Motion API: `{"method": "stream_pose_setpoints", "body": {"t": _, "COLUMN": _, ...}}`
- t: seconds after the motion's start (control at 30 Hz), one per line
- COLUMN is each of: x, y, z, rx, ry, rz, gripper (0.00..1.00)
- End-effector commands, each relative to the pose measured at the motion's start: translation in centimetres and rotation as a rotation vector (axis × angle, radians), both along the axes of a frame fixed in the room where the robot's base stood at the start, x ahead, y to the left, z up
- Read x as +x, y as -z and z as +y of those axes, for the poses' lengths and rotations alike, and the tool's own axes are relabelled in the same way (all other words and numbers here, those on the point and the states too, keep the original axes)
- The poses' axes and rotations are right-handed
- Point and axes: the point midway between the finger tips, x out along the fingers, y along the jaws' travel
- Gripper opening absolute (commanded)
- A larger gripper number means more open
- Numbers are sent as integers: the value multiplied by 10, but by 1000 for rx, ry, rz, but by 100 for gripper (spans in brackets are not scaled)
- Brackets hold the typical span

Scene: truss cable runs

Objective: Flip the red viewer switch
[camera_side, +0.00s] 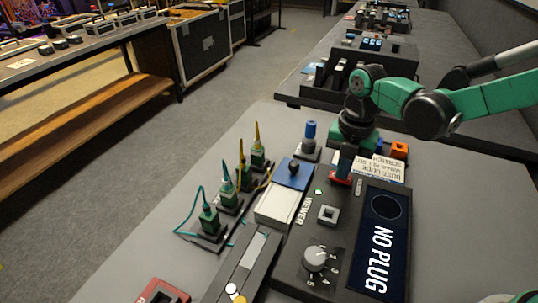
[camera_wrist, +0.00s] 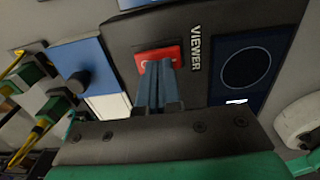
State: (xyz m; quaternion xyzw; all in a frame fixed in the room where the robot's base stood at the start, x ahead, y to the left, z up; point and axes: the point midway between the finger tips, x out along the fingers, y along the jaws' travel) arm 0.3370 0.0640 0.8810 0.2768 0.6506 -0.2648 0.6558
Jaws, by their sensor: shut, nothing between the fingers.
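The red viewer switch (camera_wrist: 145,54) sits on the dark viewer panel (camera_wrist: 120,38), left of the white VIEWER lettering. A pale mark shows on its face. My gripper (camera_wrist: 159,66) is shut and empty, with its blue-grey fingertips over the switch, hiding its middle. In the side view my gripper (camera_side: 344,172) points down at the red switch (camera_side: 341,179) at the panel's far end. I cannot tell whether the tips touch it. The viewer screen (camera_side: 381,235) is dark and reads NO PLUG beside a dark circle.
A grey dial (camera_side: 315,259) and a square socket (camera_side: 328,214) are on the panel. Green plugs with cables (camera_side: 209,221) stand to the left, beside a white and blue box (camera_side: 283,203). A blue-capped post (camera_side: 310,133), a paper note (camera_side: 379,167) and an orange block (camera_side: 400,148) are close to my gripper.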

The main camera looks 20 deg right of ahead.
Motion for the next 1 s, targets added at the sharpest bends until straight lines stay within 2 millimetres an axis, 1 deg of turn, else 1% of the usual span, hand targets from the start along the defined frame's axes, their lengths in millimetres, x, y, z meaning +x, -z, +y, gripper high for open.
{"method": "stream_pose_setpoints", "body": {"t": 0.37, "x": -2, "y": -1, "z": -2, "rx": 1, "ry": -1, "rz": -1, "gripper": 0}}
{"method": "stream_pose_setpoints", "body": {"t": 0.47, "x": -2, "y": -5, "z": -1, "rx": 1, "ry": -1, "rz": -1, "gripper": 0}}
{"method": "stream_pose_setpoints", "body": {"t": 0.53, "x": -2, "y": -12, "z": -2, "rx": 1, "ry": -1, "rz": -1, "gripper": 0}}
{"method": "stream_pose_setpoints", "body": {"t": 0.67, "x": -2, "y": -33, "z": -2, "rx": 1, "ry": -1, "rz": -1, "gripper": 0}}
{"method": "stream_pose_setpoints", "body": {"t": 1.0, "x": -3, "y": -102, "z": -2, "rx": 1, "ry": -1, "rz": -1, "gripper": 0}}
